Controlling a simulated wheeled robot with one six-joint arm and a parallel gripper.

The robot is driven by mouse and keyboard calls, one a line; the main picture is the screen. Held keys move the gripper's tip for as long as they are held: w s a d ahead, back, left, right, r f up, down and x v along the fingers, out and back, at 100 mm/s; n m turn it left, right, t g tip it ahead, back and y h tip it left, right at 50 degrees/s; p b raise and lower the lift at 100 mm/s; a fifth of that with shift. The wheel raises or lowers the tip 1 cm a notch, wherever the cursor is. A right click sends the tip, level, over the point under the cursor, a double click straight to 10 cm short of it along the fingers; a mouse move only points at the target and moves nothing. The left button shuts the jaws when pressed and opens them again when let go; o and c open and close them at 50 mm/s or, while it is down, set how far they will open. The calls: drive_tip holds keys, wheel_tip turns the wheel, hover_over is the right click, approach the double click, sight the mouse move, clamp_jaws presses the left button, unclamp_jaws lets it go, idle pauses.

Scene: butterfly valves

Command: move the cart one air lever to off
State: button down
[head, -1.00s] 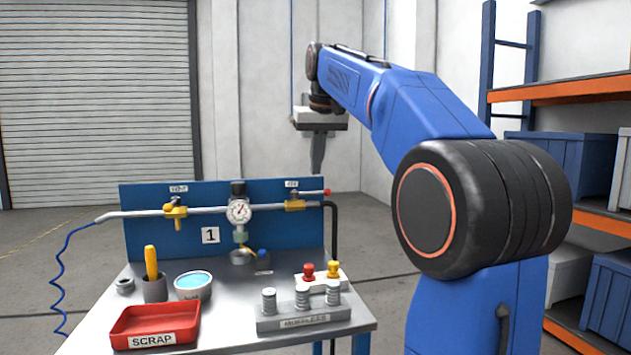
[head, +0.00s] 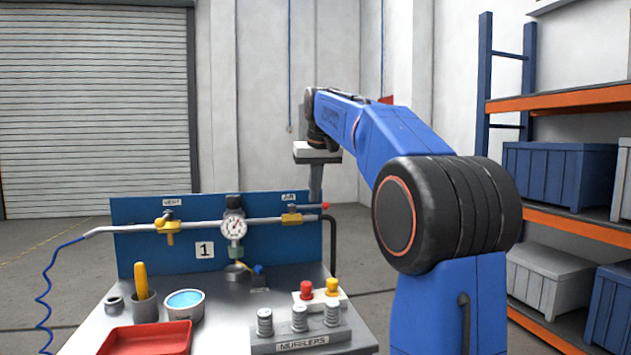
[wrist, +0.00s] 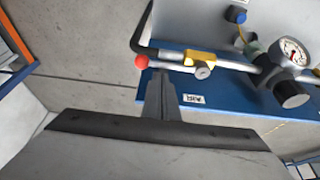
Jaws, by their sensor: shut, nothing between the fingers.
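Cart one, marked "1", carries a blue panel (head: 140,212) with a pipe across it. At its right, under the AIR label (head: 289,197), is the yellow air valve (head: 291,218); it also shows in the wrist view (wrist: 202,57). Its lever ends in a red ball (head: 326,206), seen in the wrist view too (wrist: 141,62), and lies roughly along the pipe. My gripper (head: 316,198) is shut and empty, pointing down by the panel's top edge near the ball. In the wrist view its fingertips (wrist: 158,73) appear beside the lever, just right of the ball; contact cannot be told.
A yellow vent valve (head: 167,227) is at the left of the pipe and a gauge (head: 235,226) in the middle. A black hose (head: 333,245) bends down just right of the lever. Cups, a red tray (head: 148,338) and a mufflers block (head: 300,338) occupy the cart top.

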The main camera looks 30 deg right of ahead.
drive_tip(key=shift+w+f, duration=0.2)
drive_tip(key=shift+f, duration=0.45)
drive_tip(key=shift+s+m, duration=0.35)
drive_tip(key=shift+m, duration=0.25)
drive_tip(key=shift+s+a+m+h, duration=0.15)
drive_tip(key=shift+s+m+h, duration=0.2)
drive_tip(key=shift+m, duration=0.25)
drive_tip(key=s+m, duration=0.1)
drive_tip(key=a+m+g+h, duration=0.1)
drive_tip(key=m, duration=0.1)
drive_tip(key=shift+s+m, duration=0.3)
drive_tip(key=shift+s, duration=0.1)
drive_tip(key=s+a+m+g, duration=0.1)
drive_tip(key=s+a+m, duration=0.1)
drive_tip(key=a+m, duration=0.2)
drive_tip(key=shift+s+a+m+h, duration=0.35)
drive_tip(key=shift+a+h, duration=0.1)
drive_tip(key=shift+a, duration=0.8)
